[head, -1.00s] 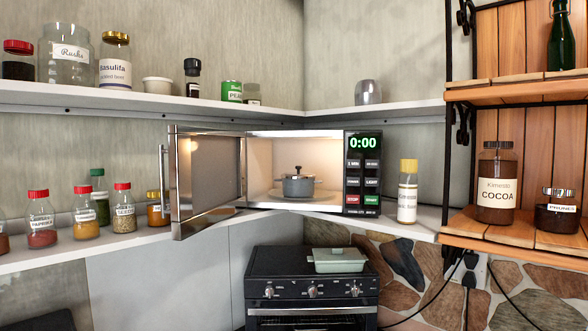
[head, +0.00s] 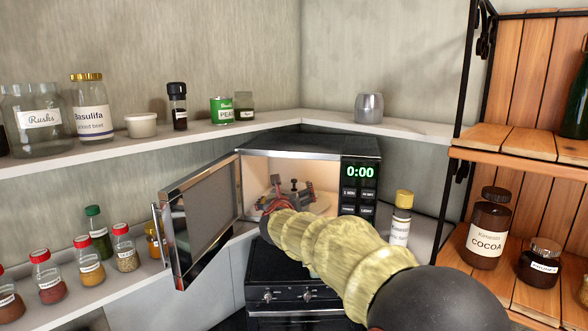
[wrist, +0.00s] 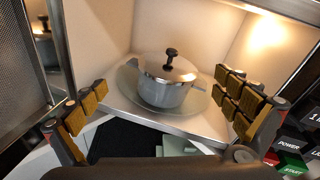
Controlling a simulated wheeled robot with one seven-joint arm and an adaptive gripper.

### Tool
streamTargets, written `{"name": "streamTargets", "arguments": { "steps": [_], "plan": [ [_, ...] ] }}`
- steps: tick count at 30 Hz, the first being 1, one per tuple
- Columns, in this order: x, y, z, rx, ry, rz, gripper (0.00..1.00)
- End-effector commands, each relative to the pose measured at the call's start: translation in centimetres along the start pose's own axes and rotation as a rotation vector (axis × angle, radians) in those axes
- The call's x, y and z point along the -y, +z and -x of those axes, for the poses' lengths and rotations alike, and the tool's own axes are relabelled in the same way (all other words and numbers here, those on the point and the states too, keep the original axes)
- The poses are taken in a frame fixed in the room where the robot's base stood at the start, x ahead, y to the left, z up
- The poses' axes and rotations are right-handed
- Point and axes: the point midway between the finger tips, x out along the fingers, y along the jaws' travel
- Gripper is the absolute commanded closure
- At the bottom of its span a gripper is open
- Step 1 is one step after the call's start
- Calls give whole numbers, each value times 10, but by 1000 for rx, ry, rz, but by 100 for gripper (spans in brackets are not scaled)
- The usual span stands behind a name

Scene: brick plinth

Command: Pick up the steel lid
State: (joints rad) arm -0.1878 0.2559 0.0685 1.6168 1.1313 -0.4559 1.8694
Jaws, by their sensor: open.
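The steel lid (wrist: 168,66), with a dark knob on top, sits on a grey pot (wrist: 163,92) on the glass turntable (wrist: 203,103) inside the open microwave (head: 310,146). My gripper (wrist: 163,102) is open at the microwave's mouth, its fingers wide apart to the left and right of the pot. The fingers appear nearer the camera than the pot, with nothing between them. In the head view my gripper (head: 289,195) and arm hide most of the pot and lid.
The microwave door (head: 200,218) stands open at the left. A yellow-capped bottle (head: 401,218) stands just right of the microwave. Spice jars (head: 88,260) line the lower left shelf. The stove (head: 275,285) is below, with a pale green dish (wrist: 178,147).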

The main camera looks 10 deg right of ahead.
Motion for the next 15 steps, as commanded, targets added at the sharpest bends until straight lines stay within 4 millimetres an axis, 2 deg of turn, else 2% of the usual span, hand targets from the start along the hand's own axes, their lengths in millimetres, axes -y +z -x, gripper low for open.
{"name": "streamTargets", "arguments": {
  "steps": [1,6,15],
  "plan": [
    [2,9,-9,-8,-31,-69,0],
    [8,9,-25,-14,-108,-234,0],
    [13,4,-50,-17,-127,-271,0]
  ]
}}
